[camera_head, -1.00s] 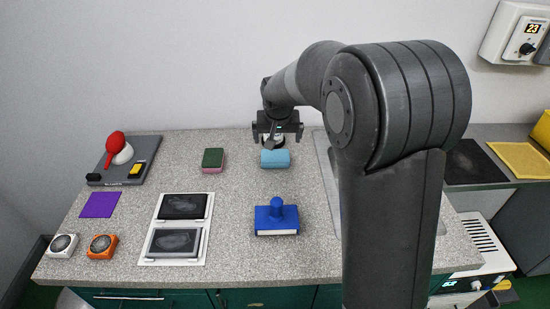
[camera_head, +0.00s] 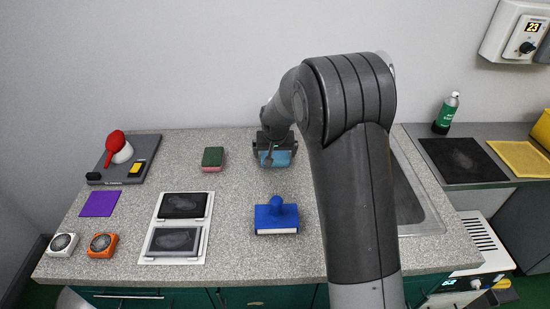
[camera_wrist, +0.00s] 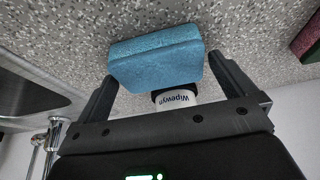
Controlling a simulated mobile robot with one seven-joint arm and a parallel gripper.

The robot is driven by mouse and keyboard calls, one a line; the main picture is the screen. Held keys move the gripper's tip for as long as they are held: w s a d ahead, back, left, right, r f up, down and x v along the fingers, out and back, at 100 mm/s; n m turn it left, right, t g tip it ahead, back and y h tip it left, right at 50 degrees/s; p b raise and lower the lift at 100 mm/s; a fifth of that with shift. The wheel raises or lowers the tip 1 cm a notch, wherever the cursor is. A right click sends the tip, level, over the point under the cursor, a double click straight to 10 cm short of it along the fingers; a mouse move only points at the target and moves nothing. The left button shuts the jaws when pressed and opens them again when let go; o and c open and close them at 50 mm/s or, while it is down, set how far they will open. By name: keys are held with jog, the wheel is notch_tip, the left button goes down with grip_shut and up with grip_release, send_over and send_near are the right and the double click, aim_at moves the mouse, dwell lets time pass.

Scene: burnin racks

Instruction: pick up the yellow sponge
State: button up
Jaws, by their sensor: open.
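I cannot make out a clear yellow sponge in either view. A blue block like a sponge (camera_head: 274,158) lies on the speckled counter, and it also shows in the wrist view (camera_wrist: 158,58). My gripper (camera_head: 274,154) is open over it; in the wrist view, my two fingers (camera_wrist: 163,68) stand apart at either side of the blue block. I cannot tell whether they touch it. A green-topped sponge with a pink base (camera_head: 212,159) lies to the left, clear of my gripper.
A white item labelled "Wipewyn" (camera_wrist: 174,97) shows beside the blue block. A blue-handled tool (camera_head: 277,216) lies nearer the front. A sink (camera_head: 425,222) is on the right, with a green bottle (camera_head: 445,115) beyond. A yellow mat (camera_head: 522,160) lies far right.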

jog(key=c, duration=0.9)
jog(key=shift+o, duration=0.2)
jog(key=shift+r, duration=0.15)
jog(key=shift+r, duration=0.3)
jog(key=shift+s+r, duration=0.2)
jog(key=shift+r, duration=0.05)
jog(key=s, duration=0.7)
jog(key=shift+s+a, duration=0.1)
jog(key=shift+s, duration=0.2)
notch_tip(320, 180, up, 14)
jog(key=shift+f, duration=0.15)
